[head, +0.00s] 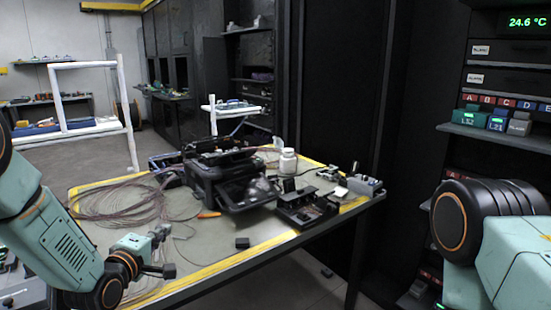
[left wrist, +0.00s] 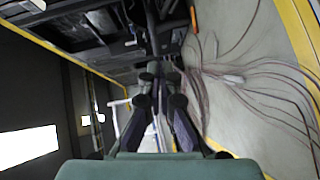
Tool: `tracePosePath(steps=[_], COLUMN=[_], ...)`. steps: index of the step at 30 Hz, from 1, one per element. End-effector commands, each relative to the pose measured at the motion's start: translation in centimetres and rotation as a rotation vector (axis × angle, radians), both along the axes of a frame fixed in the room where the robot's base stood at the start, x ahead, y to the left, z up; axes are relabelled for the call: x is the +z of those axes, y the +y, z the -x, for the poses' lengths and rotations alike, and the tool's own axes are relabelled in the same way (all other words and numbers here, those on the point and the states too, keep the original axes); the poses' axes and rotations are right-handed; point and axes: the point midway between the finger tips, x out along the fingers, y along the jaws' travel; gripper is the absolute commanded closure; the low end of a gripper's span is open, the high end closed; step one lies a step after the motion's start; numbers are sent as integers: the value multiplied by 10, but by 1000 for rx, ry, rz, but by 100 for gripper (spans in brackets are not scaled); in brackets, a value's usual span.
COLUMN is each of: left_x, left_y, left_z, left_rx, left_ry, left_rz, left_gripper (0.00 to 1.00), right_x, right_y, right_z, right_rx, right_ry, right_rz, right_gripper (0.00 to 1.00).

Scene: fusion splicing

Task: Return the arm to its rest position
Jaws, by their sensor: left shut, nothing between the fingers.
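My left arm (head: 60,235) comes in from the left in the head view, its wrist bent low at the table's near left edge. My left gripper (head: 160,252) is over the near left part of the table, shut and empty. Its dark fingers show in the left wrist view (left wrist: 158,80), close together at the tips. My right arm (head: 490,240) shows at the lower right as a teal link and black joint. Its gripper is out of frame.
The table (head: 215,255) with yellow edges bears a coil of purple fibres (head: 115,210), a black splicer case (head: 235,180), a white bottle (head: 288,162) and a black device (head: 305,208). A small black block (head: 242,243) lies near the front edge. A dark rack (head: 505,100) stands right.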

Motion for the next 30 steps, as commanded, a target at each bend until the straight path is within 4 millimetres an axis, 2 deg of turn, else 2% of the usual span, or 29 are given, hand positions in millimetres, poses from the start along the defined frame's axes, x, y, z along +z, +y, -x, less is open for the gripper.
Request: tracePosePath(steps=[4, 8, 14, 17, 20, 21, 23, 24, 26, 30], left_x=[1, -3, -24, -43, -76, -97, -127, -147, -174, -232], left_y=[0, 2, 5, 3, -3, -7, -12, -16, -21, -31], left_z=[-1, -1, 10, 24, 49, 65, 92, 110, 139, 212], left_rx=[-1, -15, -35, -61, -113, -149, -208, -253, -323, -503], left_ry=[-1, 0, 60, 117, 208, 259, 335, 386, 457, 616], left_rz=[-1, -117, -298, -406, -535, -598, -684, -739, -810, -942], left_gripper=[100, 100, 100, 100, 100, 100, 100, 100, 100, 100], right_x=[0, 0, 0, -1, -4, -8, -13, -17, -23, -37], right_y=[0, 0, 0, 0, 0, 0, 0, 0, 0, 0], right_z=[-1, -1, 0, -1, -1, -1, -1, -1, -1, -1], right_rx=[0, -1, 0, 0, 0, 0, 0, 0, -1, 0], right_ry=[-2, -2, -1, -1, -2, -2, -2, -2, -2, -1], right_rz=[0, 0, 0, 0, 0, 0, 0, 0, 0, 0], right_gripper=[33, 33, 33, 33, 33, 33, 33, 33, 33, 33])
